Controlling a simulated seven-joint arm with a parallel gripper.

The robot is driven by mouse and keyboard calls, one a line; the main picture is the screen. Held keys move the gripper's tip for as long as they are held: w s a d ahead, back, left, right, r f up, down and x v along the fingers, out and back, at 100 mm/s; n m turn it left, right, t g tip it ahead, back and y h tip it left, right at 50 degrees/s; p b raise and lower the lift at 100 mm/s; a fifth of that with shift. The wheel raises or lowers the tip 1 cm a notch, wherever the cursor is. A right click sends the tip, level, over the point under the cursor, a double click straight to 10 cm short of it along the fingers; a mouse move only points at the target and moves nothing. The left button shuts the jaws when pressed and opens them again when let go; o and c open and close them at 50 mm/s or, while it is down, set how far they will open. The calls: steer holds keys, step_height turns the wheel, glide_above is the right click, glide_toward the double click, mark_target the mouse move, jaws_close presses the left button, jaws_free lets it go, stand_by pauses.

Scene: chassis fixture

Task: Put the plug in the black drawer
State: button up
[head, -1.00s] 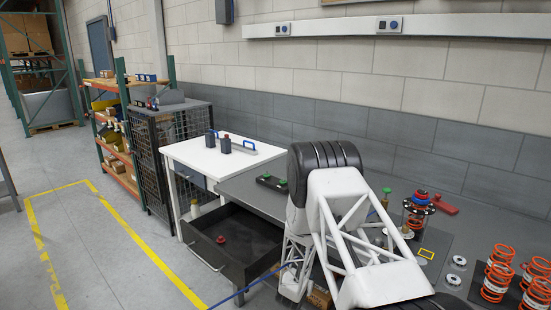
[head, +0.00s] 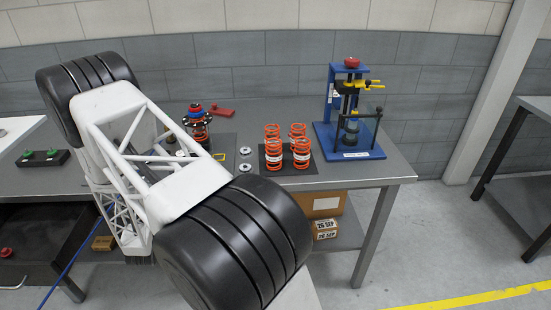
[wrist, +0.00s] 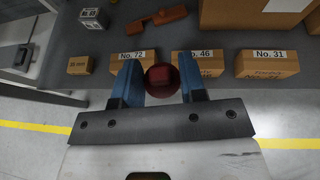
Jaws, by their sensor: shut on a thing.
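In the wrist view, my gripper (wrist: 162,90) has its two blue fingers shut on a red round piece (wrist: 162,76), which looks like the plug. The black drawer (head: 38,272) is partly visible at the lower left of the head view, pulled open and cut off by the picture edge. A small red round piece (head: 6,252) lies inside it. In the head view my arm hides the gripper and the piece it holds.
Labelled cardboard boxes (wrist: 272,64) lie beyond the fingers in the wrist view, with an orange-brown part (wrist: 157,19) behind. A blue cable (head: 70,262) hangs near the drawer.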

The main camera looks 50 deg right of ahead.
mark_target(268, 158)
steer(key=s+d+r+m+g+h, duration=0.2)
steer(key=s+d+r, duration=0.2)
steer(key=s+d, duration=0.6)
steer(key=s, duration=0.3)
steer(key=shift+s+m, duration=0.3)
steer(key=shift+m, duration=0.1)
steer(key=s+d+r, duration=0.1)
steer(key=s, duration=0.2)
steer(key=s+d+r+m+g+h, duration=0.1)
steer(key=s+d+r, duration=0.1)
steer(key=s, duration=0.1)
steer(key=s+d+r+m+g, duration=0.1)
steer(key=s+d, duration=0.1)
steer(key=s, duration=0.1)
steer(key=shift+s+d+r+h, duration=0.2)
steer(key=shift+s+d+h, duration=0.1)
steer(key=shift+s, duration=0.1)
steer(key=shift+s+d+r+m+g+h, duration=0.25)
steer(key=shift+s+d+r+m+g, duration=0.8)
steer(key=shift+s+r, duration=2.2)
steer(key=shift+s+d+r+m+g+h, duration=0.2)
steer(key=shift+s+d+r+m+g, duration=0.85)
steer(key=shift+s+r, duration=2.2)
steer(key=shift+s+d+r+m+g+h, duration=0.25)
steer(key=shift+s+d+r+m+g, duration=0.35)
steer(key=shift+s+d+r+g, duration=2.45)
